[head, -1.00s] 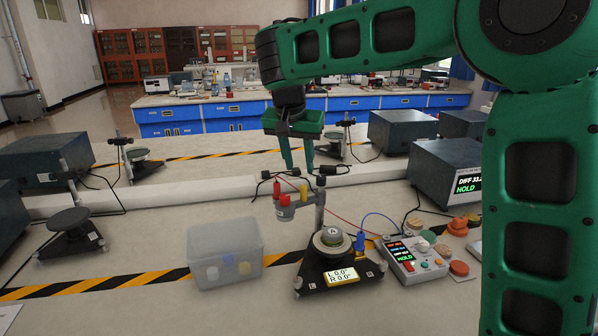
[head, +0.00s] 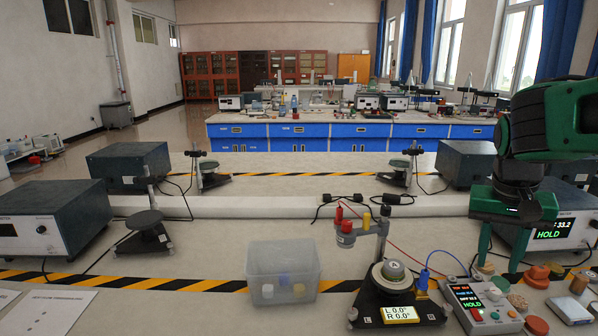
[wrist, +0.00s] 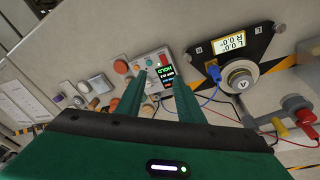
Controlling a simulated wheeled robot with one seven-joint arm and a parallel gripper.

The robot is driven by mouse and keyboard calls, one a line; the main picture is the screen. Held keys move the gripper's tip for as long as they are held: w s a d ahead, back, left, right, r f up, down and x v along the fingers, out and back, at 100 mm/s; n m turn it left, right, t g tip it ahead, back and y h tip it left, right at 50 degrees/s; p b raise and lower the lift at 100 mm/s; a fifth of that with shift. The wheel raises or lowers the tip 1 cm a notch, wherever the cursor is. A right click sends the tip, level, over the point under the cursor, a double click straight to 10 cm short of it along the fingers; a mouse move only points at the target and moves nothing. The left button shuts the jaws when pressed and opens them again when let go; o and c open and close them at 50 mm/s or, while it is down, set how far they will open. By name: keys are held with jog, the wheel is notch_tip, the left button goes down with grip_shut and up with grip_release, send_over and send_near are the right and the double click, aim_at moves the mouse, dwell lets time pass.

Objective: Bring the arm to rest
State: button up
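My gripper (head: 502,248) is at the right of the head view, green, pointing down above the bench near the control box. Its two fingers stand apart with nothing between them; they also show in the wrist view (wrist: 152,98), spread. The control box (head: 478,304) has a screen reading HOLD and several buttons, and lies below my gripper. My green arm comes in from the right edge of the head view, partly cut off by the frame.
A black stand with an L 0.0 R 0.0 display (head: 401,314) is left of the control box. A clear bin (head: 268,273) with small caps stands further left. Round coloured pieces (head: 537,277) lie at right. Grey instruments (head: 53,217) flank the bench.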

jog(key=s+f+y, duration=0.1)
jog(key=s+f, duration=0.3)
jog(key=s, duration=0.5)
jog(key=s+d+f+g+y, duration=0.1)
jog(key=s+f, duration=0.2)
jog(key=s, duration=0.6)
jog(key=shift+s+d+f, duration=0.3)
jog(key=shift+s+f, duration=0.05)
jog(key=shift+f, duration=0.05)
jog(key=shift+w+f, duration=0.25)
jog(key=shift+w, duration=0.4)
